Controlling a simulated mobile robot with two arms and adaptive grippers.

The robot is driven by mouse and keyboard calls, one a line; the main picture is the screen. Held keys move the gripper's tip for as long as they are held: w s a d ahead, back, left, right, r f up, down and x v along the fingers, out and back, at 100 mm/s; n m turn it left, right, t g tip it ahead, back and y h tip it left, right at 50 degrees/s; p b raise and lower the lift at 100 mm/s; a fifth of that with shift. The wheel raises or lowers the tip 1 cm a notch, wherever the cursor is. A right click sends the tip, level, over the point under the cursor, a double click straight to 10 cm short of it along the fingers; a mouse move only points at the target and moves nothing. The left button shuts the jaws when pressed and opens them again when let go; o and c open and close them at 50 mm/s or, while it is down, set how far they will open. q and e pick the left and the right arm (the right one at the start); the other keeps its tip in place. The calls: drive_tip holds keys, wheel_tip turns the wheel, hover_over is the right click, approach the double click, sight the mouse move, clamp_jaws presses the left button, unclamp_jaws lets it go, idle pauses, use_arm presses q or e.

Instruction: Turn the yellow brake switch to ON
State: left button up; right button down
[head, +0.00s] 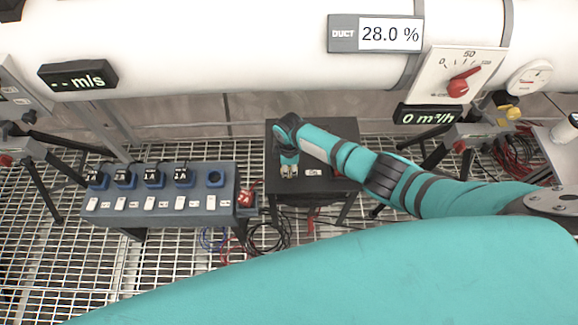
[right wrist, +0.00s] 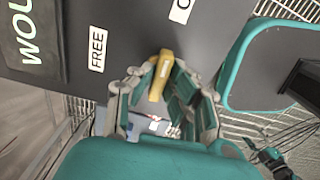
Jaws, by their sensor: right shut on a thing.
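The yellow brake switch (right wrist: 160,76) shows in the right wrist view as a narrow yellow lever on a dark panel (right wrist: 130,22). A white label reading FREE (right wrist: 97,48) lies to its left. A second white label (right wrist: 182,9), cut off by the frame edge, lies above it. The lever points up, tilted slightly right. My right gripper (right wrist: 162,100) is shut on the lever, with a finger on each side. In the head view my right gripper (head: 289,170) is over the dark table (head: 340,137) and hides the switch. My left gripper is not in view.
A grey switch box (head: 160,202) with blue sockets and white switches stands left of the table. A white duct with a 28.0 % display (head: 388,34) and a red-pointer dial (head: 461,82) runs behind. Cables lie on the grating below.

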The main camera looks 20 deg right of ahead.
idle(0.5)
drive_tip(key=c, duration=1.3)
unclamp_jaws()
drive_tip(key=shift+r, duration=0.15)
wheel_tip(320, 180, up, 7)
drive_tip(key=shift+r, duration=0.15)
